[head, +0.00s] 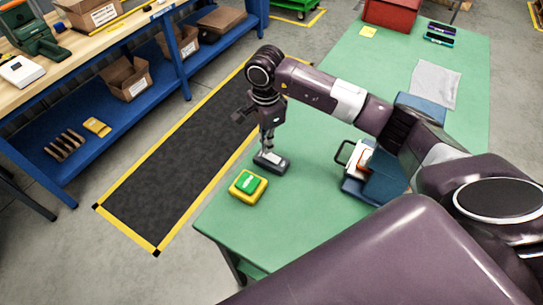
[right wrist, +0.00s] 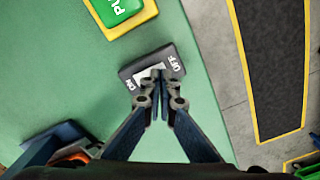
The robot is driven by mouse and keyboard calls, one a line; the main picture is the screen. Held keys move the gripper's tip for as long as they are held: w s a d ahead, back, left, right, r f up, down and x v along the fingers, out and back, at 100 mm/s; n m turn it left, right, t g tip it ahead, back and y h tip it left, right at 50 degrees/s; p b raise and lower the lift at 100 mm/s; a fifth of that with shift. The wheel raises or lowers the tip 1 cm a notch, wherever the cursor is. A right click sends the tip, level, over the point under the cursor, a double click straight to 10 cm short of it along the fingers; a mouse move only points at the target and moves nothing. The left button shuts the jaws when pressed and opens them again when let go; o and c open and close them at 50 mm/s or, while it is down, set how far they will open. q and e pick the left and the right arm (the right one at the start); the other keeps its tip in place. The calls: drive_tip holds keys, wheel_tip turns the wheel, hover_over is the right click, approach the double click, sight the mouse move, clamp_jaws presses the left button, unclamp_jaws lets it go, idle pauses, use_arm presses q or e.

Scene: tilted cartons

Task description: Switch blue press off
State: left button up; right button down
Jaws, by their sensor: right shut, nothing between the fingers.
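A small dark grey switch box (head: 272,162) lies on the green table, with ON and OFF printed on its ends. In the right wrist view the switch box (right wrist: 152,67) shows a pale rocker, ON at left and OFF at right. My right gripper (head: 267,147) points down over it, shut and empty. In the right wrist view its fingertips (right wrist: 160,98) overlap the near edge of the rocker; I cannot tell whether they touch. A blue machine (head: 372,188), probably the press, stands to the right, partly hidden by my right arm. My left gripper is not in view.
A green push button on a yellow base (head: 248,186) sits left of the switch box, near the edge of the green table (head: 290,218). A grey cloth (head: 435,84) and a red box (head: 391,14) lie farther back. A workbench with cartons stands at left.

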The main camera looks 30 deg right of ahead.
drive_tip(key=shift+f+b, duration=0.85)
drive_tip(key=shift+f, duration=0.15)
drive_tip(key=shift+r, duration=0.2)
drive_tip(key=shift+r+p, duration=1.85)
drive_tip(key=shift+r, duration=1.55)
drive_tip(key=shift+f, duration=0.1)
